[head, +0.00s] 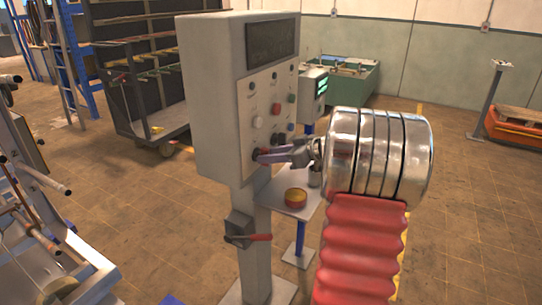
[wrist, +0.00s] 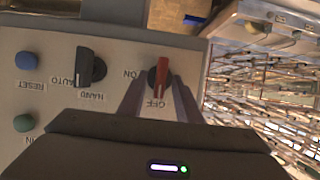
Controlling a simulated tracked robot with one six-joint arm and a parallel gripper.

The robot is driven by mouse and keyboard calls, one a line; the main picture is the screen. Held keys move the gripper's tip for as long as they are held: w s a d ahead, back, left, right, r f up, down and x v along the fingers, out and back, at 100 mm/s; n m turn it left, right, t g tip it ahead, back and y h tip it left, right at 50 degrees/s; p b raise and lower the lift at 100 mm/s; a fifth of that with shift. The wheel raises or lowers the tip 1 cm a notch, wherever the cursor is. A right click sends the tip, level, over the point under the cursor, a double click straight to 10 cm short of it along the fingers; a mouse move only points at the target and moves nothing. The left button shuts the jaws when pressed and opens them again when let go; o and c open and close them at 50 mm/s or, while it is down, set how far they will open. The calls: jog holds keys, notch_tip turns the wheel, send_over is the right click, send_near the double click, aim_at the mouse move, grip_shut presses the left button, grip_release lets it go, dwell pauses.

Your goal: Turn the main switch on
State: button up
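The main switch is a red handle on a dark round base (wrist: 160,72) on the grey control panel, and it also shows at the panel's lower edge in the head view (head: 262,153). The wrist view shows the panel upside down. The handle lies in line with the OFF label (wrist: 156,103); the ON label (wrist: 131,74) is to its left. My gripper (wrist: 158,84) is open, with one finger on each side of the handle. A gap shows on the left; on the right the finger is very close, and I cannot tell if it touches.
A black HAND/AUTO selector (wrist: 86,68), a blue RESET button (wrist: 26,61) and a green button (wrist: 24,123) are beside the switch. Below the panel are a small shelf (head: 275,190) with a red-and-yellow round object (head: 296,197) and a red-handled box (head: 240,228) on the post.

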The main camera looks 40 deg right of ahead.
jog(key=shift+c, duration=0.3)
grip_shut()
